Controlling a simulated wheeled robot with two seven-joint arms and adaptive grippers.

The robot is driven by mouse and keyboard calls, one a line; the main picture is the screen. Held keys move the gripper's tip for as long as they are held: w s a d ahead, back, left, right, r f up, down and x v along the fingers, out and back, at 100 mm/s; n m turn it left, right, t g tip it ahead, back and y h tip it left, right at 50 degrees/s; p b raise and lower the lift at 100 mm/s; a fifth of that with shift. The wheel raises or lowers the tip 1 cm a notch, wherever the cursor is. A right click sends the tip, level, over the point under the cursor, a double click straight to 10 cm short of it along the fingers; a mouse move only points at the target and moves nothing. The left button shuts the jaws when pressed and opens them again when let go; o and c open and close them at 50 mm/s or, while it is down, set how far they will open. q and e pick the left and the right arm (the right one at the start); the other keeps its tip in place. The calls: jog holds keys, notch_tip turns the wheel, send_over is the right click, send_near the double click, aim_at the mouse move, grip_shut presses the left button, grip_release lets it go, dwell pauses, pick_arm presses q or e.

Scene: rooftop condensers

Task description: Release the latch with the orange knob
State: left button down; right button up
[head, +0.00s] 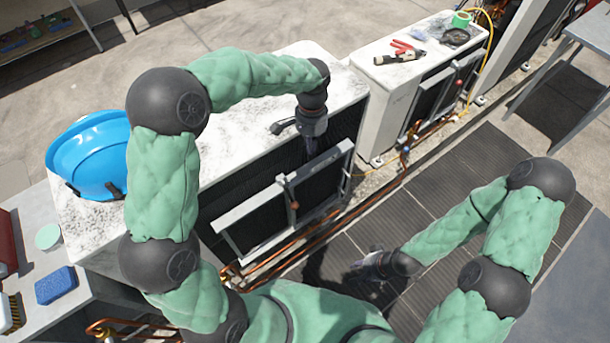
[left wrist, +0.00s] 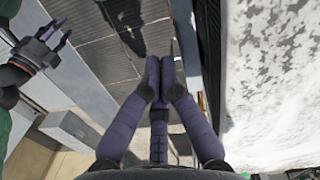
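A grey metal frame (head: 262,214) with a vertical latch bar (head: 290,192) covers the dark front of the near white condenser. A small orange-red knob (head: 294,205) sits on the bar. My left gripper (head: 310,150) hangs pointing down just above the frame's upper rail, apart from the knob. In the left wrist view its fingers (left wrist: 160,75) are drawn together with nothing seen between them; the knob cannot be made out there. My right gripper (head: 365,268) is low over the dark decking, away from the condenser. In the left wrist view (left wrist: 58,34) its fingers are spread and empty.
A blue hard hat (head: 90,155) sits on the near condenser's top. Copper pipes (head: 330,225) run along its base. A second condenser (head: 385,95) behind bears pliers, tape and a similar latch. A side table (head: 75,305) with a blue sponge stands left. Decking at right is open.

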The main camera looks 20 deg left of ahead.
aim_at(290, 196)
pick_arm(q)
jog(key=s+a+f+b, duration=0.1)
jog(key=s+f+b, duration=0.1)
jog(key=f, duration=0.8)
jog(key=s+f+b, duration=0.3)
jog(key=f+b, duration=0.1)
jog(key=f, duration=0.6)
jog(key=shift+a+f, duration=0.2)
jog(key=shift+a, duration=0.15)
